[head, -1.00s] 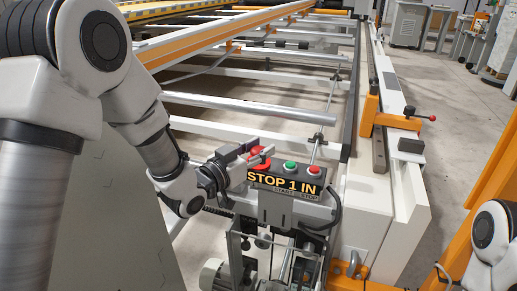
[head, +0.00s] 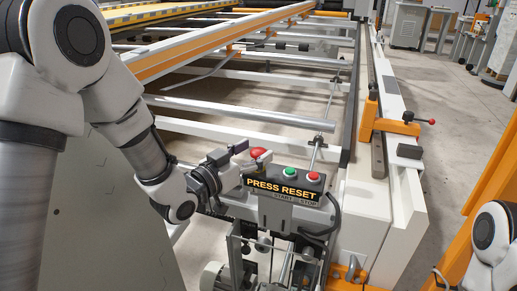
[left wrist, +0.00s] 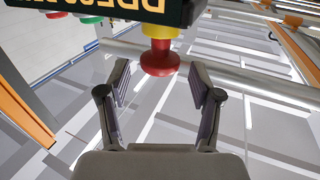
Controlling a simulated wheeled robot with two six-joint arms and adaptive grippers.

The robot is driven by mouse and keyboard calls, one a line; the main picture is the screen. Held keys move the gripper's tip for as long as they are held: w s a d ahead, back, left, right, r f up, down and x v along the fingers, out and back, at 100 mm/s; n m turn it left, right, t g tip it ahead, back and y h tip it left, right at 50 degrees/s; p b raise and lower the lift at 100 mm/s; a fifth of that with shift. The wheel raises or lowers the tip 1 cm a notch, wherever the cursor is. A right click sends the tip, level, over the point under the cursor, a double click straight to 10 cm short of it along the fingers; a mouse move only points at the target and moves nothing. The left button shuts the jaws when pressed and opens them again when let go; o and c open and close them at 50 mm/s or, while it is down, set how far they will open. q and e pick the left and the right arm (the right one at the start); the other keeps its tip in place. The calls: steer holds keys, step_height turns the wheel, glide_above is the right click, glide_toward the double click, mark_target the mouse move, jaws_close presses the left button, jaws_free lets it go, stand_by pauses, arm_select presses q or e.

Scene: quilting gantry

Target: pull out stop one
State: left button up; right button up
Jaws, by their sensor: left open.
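Stop one is a red mushroom button (head: 258,153) on the left end of a dark control box (head: 270,213). Its sign (head: 283,190) reads PRESS RESET. In the left wrist view the red button (left wrist: 160,63) hangs on a yellow collar (left wrist: 160,30), lined up with the gap between my fingertips. My left gripper (head: 234,163) is open and empty, just left of the button and apart from it. Both its fingers (left wrist: 159,70) show spread in the left wrist view. My right gripper is out of view; only part of that arm shows at right.
A green button (head: 290,172) and a smaller red button (head: 313,177) sit on the same box, right of stop one. The frame's silver roller (head: 250,113) runs behind. An orange clamp with a red knob (head: 432,122) stands on the white rail at right.

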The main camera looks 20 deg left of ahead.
mark_target(254, 153)
arm_select(q)
steer(key=v, duration=0.5)
steer(key=shift+s, duration=0.15)
steer(key=shift+f, duration=0.1)
steer(key=s+f+n+g+y, duration=0.1)
steer(key=s+f+g, duration=0.25)
steer(key=f, duration=0.65)
steer(key=s+f+g+y, duration=0.15)
steer(key=s+f, duration=0.25)
steer(key=f, duration=0.6)
steer(key=s+f+n+g+y, duration=0.1)
steer(key=s+f+g, duration=0.2)
steer(key=f, duration=0.8)
steer(key=s+a+f+n+g+y, duration=0.2)
steer(key=s+f+g, duration=0.25)
steer(key=s, duration=0.45)
steer(key=s+a+f+n+g+y, duration=0.1)
steer(key=s+a+f+g+y, duration=0.2)
steer(key=s+f, duration=0.5)
step_height(254, 153, up, 26)
steer(key=s+h+p, duration=0.1)
steer(key=p, duration=2.3)
steer(key=shift+s+d+f+g, duration=0.15)
steer(key=shift+d+g, duration=0.15)
steer(key=shift+g, duration=0.15)
